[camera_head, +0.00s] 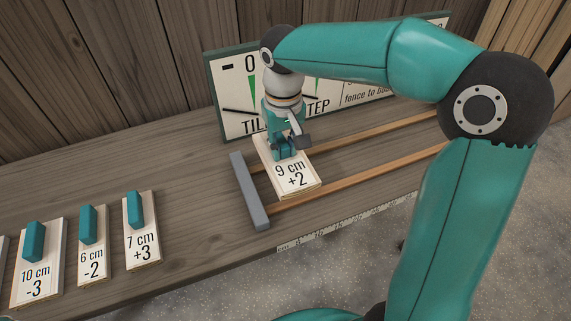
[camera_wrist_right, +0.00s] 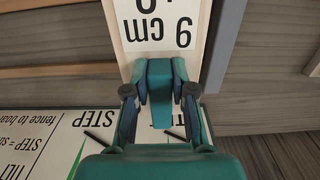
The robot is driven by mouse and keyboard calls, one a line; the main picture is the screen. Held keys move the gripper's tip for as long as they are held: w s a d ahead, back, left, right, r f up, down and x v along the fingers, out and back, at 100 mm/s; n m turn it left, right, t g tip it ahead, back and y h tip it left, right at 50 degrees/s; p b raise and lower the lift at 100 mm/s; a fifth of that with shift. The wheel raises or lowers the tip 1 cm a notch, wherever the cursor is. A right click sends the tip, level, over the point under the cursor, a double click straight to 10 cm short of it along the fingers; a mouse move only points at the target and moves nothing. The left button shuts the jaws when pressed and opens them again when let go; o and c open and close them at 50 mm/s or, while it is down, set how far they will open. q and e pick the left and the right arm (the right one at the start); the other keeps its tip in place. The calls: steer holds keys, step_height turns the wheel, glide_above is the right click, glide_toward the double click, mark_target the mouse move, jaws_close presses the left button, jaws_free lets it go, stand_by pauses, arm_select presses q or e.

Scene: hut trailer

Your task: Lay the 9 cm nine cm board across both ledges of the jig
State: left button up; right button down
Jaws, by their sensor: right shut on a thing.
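The 9 cm board (camera_head: 297,180), pale with "9 cm +2" on its face, lies across the two wooden ledges (camera_head: 360,185) of the jig, close beside the grey fence (camera_head: 250,192) at their left end. I cannot tell whether it rests fully on the ledges or is just above them. My right gripper (camera_head: 286,150) points down and is shut on the board's teal handle, at the board's far end. The right wrist view shows the fingers around the handle (camera_wrist_right: 161,85), with the board (camera_wrist_right: 150,28) beyond. My left gripper is not in view.
The 10 cm board (camera_head: 38,275), 6 cm board (camera_head: 92,262) and 7 cm board (camera_head: 142,240), each with a teal handle, lie at the left of the bench. A sign panel (camera_head: 232,95) stands behind the jig. The ledges right of the held board are clear.

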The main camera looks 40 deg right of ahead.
mark_target(284, 166)
steer(key=shift+f, duration=3.1)
steer(key=shift+f, duration=0.15)
steer(key=c, duration=1)
jaws_free()
step_height(284, 166, up, 12)
steer(key=shift+r, duration=0.2)
